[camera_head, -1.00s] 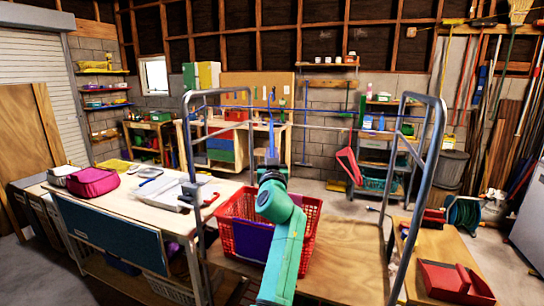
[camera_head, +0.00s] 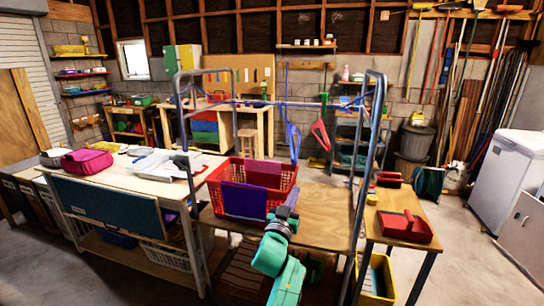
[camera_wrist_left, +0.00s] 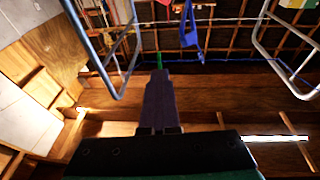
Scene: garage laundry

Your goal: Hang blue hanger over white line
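The blue hanger (camera_head: 293,140) is upright in the middle of the head view, above and apart from my left gripper (camera_head: 286,206). In the wrist view the hanger (camera_wrist_left: 190,30) is beyond the fingertips, overlapping a pale line (camera_wrist_left: 225,19). I cannot tell whether its hook is over that line. Thin lines (camera_head: 240,103) run between two grey metal frames; the head view does not clearly separate white from blue. My left gripper (camera_wrist_left: 160,82) points toward the lines, its fingers together with nothing visible between them. My right gripper is out of view.
A red basket (camera_head: 215,190) with purple cloth stands on the wooden surface between the frames (camera_head: 362,185). A workbench (camera_head: 130,182) is at left. A low wooden table (camera_head: 400,238) with red items is at right. Open floor lies further right.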

